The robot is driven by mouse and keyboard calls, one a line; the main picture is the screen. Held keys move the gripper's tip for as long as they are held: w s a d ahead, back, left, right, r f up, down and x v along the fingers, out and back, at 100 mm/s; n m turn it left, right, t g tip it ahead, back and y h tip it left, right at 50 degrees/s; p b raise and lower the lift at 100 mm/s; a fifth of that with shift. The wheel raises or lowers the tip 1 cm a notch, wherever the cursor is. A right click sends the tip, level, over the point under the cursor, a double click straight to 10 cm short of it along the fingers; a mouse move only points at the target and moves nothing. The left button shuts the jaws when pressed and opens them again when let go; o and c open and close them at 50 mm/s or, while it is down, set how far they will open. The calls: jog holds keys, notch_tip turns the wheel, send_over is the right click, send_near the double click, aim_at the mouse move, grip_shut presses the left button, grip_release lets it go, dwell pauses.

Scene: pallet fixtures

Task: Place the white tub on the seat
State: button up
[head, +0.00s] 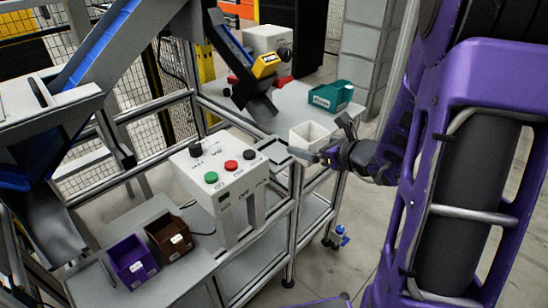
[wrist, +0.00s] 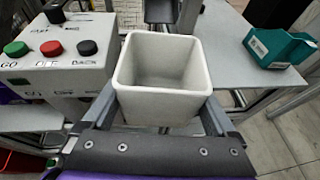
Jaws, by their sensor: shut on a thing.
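The white tub (head: 308,135) is an open, empty, square-mouthed container, upright near the front right edge of the grey work surface. In the wrist view the tub (wrist: 163,95) fills the middle, with a finger on each side. My gripper (head: 323,142) is shut on it, and it also shows in the wrist view (wrist: 160,112). A small dark-edged square plate (head: 272,150), possibly the seat, lies just left of the tub in the head view. The tub's underside is hidden, so I cannot tell whether it touches the surface.
A white control box (head: 222,180) with green, red and black buttons stands left of the plate. A teal bin (head: 332,96) sits behind the tub, and a dark chute (head: 248,92) slopes down nearby. Purple (head: 131,259) and brown (head: 168,236) bins stand at the lower left.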

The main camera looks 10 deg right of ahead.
jog(key=n+g+y+b, duration=0.1)
jog(key=n+y+b, duration=0.1)
send_near(278, 152)
jog(key=w+a, duration=0.1)
jog(key=w+a+r, duration=0.1)
jog(key=w+a, duration=0.1)
jog(key=w, duration=0.1)
jog(key=shift+w+a+r, duration=0.1)
jog(key=shift+w+r, duration=0.05)
jog(key=shift+r, duration=0.2)
jog(key=w+a, duration=0.2)
jog(key=w, duration=0.1)
jog(key=shift+a, duration=0.2)
jog(key=shift+w+f+m+b, duration=0.2)
jog(key=shift+f+m+b, duration=0.15)
jog(key=shift+f, duration=0.35)
jog(key=shift+f, duration=0.15)
jog(key=shift+f+b, duration=0.15)
jog(key=shift+b, duration=0.15)
jog(key=o, duration=1)
